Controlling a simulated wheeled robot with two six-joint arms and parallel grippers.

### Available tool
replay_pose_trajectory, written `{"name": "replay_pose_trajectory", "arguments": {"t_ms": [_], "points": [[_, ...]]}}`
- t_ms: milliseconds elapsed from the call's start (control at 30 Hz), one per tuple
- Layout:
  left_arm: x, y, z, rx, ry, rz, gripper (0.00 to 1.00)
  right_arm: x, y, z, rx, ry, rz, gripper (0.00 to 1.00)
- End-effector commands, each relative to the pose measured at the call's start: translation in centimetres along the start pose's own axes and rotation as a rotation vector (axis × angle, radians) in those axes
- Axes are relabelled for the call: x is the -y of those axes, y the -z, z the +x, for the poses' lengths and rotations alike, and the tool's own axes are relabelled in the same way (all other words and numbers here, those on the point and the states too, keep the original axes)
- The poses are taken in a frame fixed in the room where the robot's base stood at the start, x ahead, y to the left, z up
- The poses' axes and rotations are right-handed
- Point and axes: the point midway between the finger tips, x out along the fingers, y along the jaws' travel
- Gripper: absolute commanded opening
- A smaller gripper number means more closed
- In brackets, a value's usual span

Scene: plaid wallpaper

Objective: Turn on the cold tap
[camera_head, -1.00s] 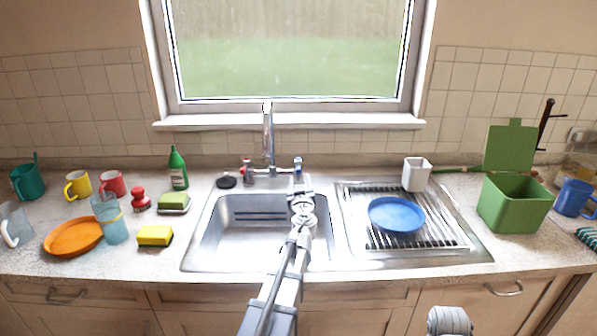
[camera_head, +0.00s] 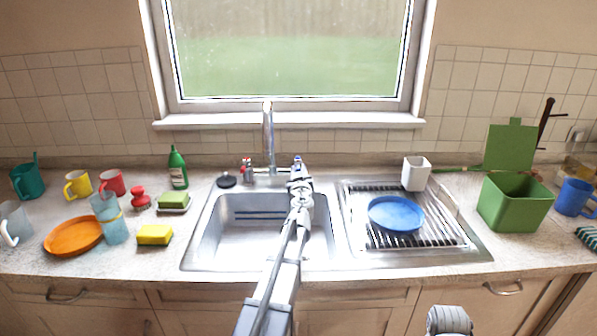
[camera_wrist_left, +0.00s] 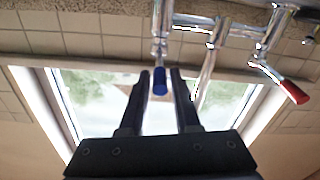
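The cold tap has a blue-tipped lever (camera_head: 297,160) and stands right of the spout (camera_head: 268,135) behind the sink. In the left wrist view the blue lever end (camera_wrist_left: 160,82) appears between my two dark fingertips. My left gripper (camera_head: 299,174) is just in front of the cold tap in the head view. In the left wrist view the gripper (camera_wrist_left: 160,76) is open, with a gap on each side of the lever; contact cannot be told. The red-marked hot tap (camera_head: 247,166) is left of the spout, and its red end (camera_wrist_left: 295,92) shows in the wrist view. My right gripper is not in view.
The sink basin (camera_head: 225,225) is empty. A blue plate (camera_head: 396,214) lies on the drainer rack, with a white cup (camera_head: 416,173) behind it. A green bottle (camera_head: 177,168) and sponges stand left of the sink. The window sill (camera_head: 340,122) is behind the tap.

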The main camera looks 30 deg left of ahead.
Motion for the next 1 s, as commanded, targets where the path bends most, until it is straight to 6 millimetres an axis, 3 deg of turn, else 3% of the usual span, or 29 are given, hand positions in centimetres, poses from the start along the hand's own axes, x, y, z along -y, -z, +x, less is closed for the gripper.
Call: {"name": "replay_pose_trajectory", "arguments": {"t_ms": [267, 1000], "points": [[0.00, 0.00, -0.01, 0.000, 0.000, 0.000, 0.00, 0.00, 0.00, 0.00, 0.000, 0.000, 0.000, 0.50], [0.01, 0.00, -0.01, 0.000, 0.000, 0.000, 0.00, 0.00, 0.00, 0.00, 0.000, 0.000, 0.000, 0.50]]}}
